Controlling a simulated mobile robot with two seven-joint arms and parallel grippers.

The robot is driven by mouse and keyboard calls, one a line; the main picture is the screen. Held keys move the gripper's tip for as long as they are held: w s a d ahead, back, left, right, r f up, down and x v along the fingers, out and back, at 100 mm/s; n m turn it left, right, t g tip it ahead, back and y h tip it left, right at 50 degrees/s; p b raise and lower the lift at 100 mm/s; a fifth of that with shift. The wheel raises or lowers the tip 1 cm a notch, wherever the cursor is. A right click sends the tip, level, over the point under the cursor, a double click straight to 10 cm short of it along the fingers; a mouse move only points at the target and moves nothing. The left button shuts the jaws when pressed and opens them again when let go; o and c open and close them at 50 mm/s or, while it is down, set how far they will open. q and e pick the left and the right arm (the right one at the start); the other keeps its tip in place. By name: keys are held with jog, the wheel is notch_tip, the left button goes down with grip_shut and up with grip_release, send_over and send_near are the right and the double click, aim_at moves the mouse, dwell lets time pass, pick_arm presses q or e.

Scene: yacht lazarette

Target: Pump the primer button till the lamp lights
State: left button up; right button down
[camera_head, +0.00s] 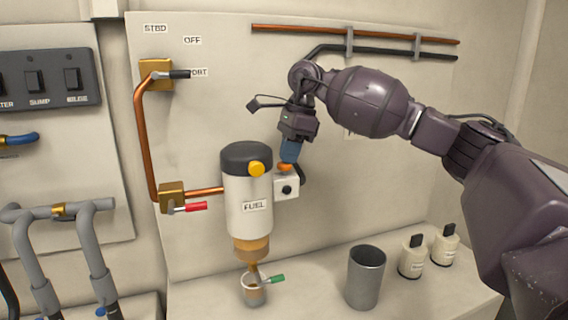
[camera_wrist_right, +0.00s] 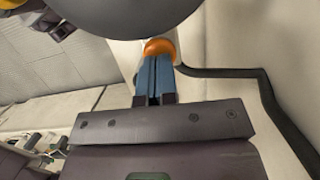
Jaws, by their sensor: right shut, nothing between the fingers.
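The fuel filter (camera_head: 249,205) is a pale cylinder with a black cap and a FUEL label, fixed to the wall panel. A small white box (camera_head: 293,184) sits at its right, with the orange primer button (camera_head: 285,167) at its top. My right gripper (camera_head: 287,160) points down with its blue fingers shut at the button. In the right wrist view, the fingertips (camera_wrist_right: 157,60) meet the orange button (camera_wrist_right: 160,47); I cannot tell whether it is pressed in. A dark round piece (camera_head: 286,189) on the box's face may be the lamp; it shows no light. My left gripper is out of view.
A grey cup (camera_head: 366,278) and two bottles (camera_head: 412,257) stand on the ledge. A red-handled valve (camera_head: 186,207) is to the left.

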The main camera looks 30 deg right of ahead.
jog(key=shift+f, duration=0.65)
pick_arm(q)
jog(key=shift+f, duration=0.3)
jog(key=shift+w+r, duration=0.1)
pick_arm(e)
jog(key=shift+r, duration=0.1)
jog(key=shift+s+d+r, duration=0.1)
jog(key=shift+d+r, duration=0.05)
jog(key=shift+d, duration=0.15)
jog(key=shift+s+d+r+p, duration=0.2)
jog(key=shift+d, duration=0.45)
jog(key=shift+s+d+r+p, duration=0.15)
jog(key=shift+s+d, duration=0.05)
jog(key=shift+d, duration=0.4)
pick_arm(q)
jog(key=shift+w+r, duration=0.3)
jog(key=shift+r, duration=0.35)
pick_arm(e)
jog(key=shift+a, duration=0.1)
jog(key=shift+w, duration=0.1)
